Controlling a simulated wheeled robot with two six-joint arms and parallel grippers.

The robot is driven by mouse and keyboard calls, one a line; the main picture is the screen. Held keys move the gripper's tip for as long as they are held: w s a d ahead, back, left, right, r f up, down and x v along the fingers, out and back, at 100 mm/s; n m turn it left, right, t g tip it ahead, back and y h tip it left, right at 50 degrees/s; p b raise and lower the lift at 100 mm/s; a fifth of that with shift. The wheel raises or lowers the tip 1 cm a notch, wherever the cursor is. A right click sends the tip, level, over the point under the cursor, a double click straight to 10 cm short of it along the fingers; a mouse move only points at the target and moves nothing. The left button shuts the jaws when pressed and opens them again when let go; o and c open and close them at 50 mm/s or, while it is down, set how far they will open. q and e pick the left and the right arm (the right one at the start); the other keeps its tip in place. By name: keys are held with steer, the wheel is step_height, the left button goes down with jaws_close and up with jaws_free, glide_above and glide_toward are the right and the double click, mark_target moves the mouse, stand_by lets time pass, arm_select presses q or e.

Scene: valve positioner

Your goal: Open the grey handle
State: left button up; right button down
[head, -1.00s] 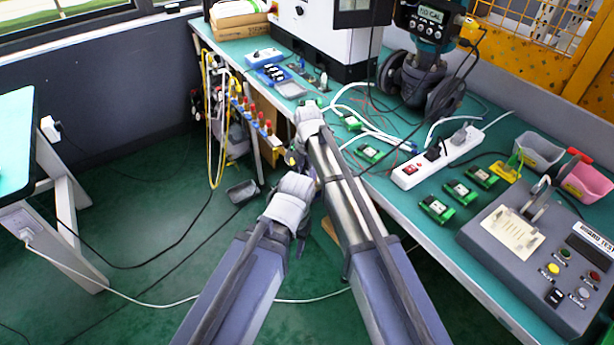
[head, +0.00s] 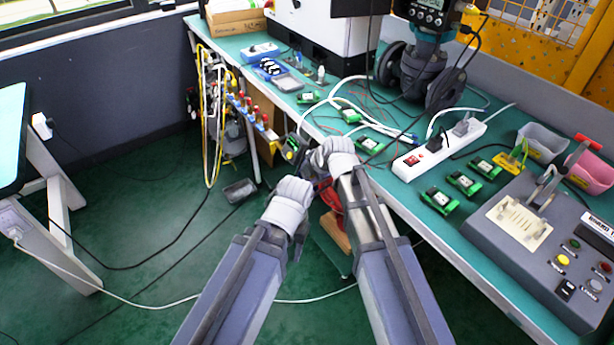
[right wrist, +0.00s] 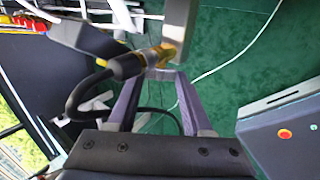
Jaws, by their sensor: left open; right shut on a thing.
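In the head view my right gripper (head: 318,160) is at the front edge of the green bench, its fingertips mostly hidden by its own wrist. In the right wrist view its fingers (right wrist: 164,74) close at the lower end of a grey bar (right wrist: 180,28). This looks like the grey handle, but I cannot be sure. A yellow fitting (right wrist: 161,52) with a black cable sits right beside the tips. My left gripper (head: 298,225) is lower and nearer, open, above the floor, its fingers largely hidden by its wrist.
A red part (head: 327,195) shows between the arms. Valves with red and blue knobs (head: 248,110) and yellow hoses hang below the bench at left.

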steer(key=shift+s+f, duration=0.1)
stand_by(0.4)
steer(key=shift+c, duration=1.6)
jaws_free()
steer(key=p+v, duration=0.6)
steer(key=v, duration=0.2)
steer(key=shift+d+f, duration=0.1)
